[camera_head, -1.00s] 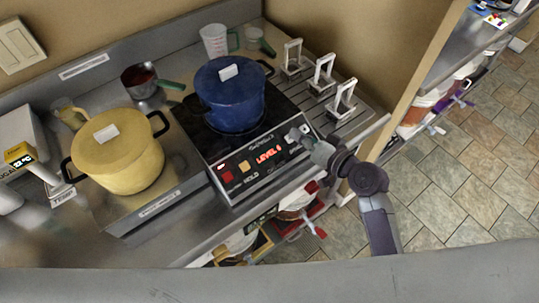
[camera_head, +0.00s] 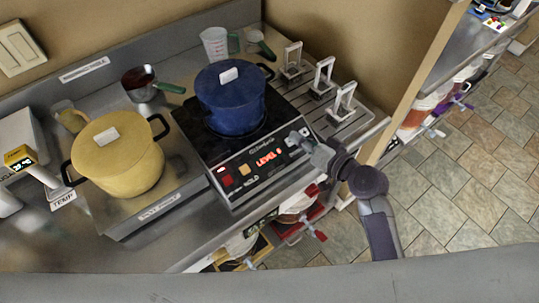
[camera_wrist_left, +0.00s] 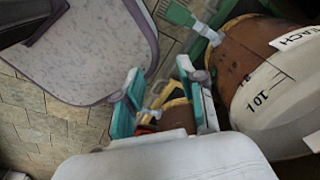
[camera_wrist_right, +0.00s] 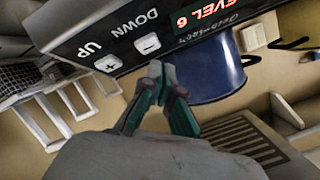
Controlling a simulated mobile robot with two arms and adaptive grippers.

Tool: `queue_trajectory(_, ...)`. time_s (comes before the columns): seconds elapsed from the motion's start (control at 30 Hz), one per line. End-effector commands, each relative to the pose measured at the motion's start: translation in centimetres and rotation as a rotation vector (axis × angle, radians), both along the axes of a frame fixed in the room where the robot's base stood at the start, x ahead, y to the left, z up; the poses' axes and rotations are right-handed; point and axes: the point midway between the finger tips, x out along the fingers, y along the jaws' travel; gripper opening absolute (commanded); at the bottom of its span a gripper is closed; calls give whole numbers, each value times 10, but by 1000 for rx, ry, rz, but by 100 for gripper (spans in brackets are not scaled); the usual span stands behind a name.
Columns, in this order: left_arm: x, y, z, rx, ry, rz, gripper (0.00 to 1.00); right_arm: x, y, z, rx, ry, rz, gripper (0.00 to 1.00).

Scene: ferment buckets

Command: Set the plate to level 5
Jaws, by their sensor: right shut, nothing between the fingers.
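The induction plate (camera_head: 210,147) is black with a sloped front panel. Its red display (camera_head: 268,158) reads LEVEL 6, and the right wrist view shows this display (camera_wrist_right: 202,20) more clearly. That view also shows the minus button (camera_wrist_right: 147,43) by DOWN and the plus button (camera_wrist_right: 107,62) by UP. My right gripper (camera_head: 298,137) is shut and empty at the panel's right end. In the right wrist view its tips (camera_wrist_right: 158,72) lie close to the minus button; contact cannot be told. My left gripper (camera_wrist_left: 162,100) is open and empty, away from the plate.
A blue lidded pot (camera_head: 232,100) stands on the plate. A yellow pot (camera_head: 120,160) stands to its left, with a saucepan (camera_head: 142,84) and measuring jug (camera_head: 215,42) behind. White clamp-like stands (camera_head: 322,78) stand right of the plate. Buckets (camera_head: 298,205) sit below the counter.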

Motion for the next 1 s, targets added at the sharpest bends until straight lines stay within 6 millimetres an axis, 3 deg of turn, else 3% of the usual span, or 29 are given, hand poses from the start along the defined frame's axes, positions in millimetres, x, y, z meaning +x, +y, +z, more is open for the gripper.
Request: queue_trajectory(1.0, 0, 0, -7, 0, 0, 0, 40, 4, 3, -8, 0, 0, 0, 0)
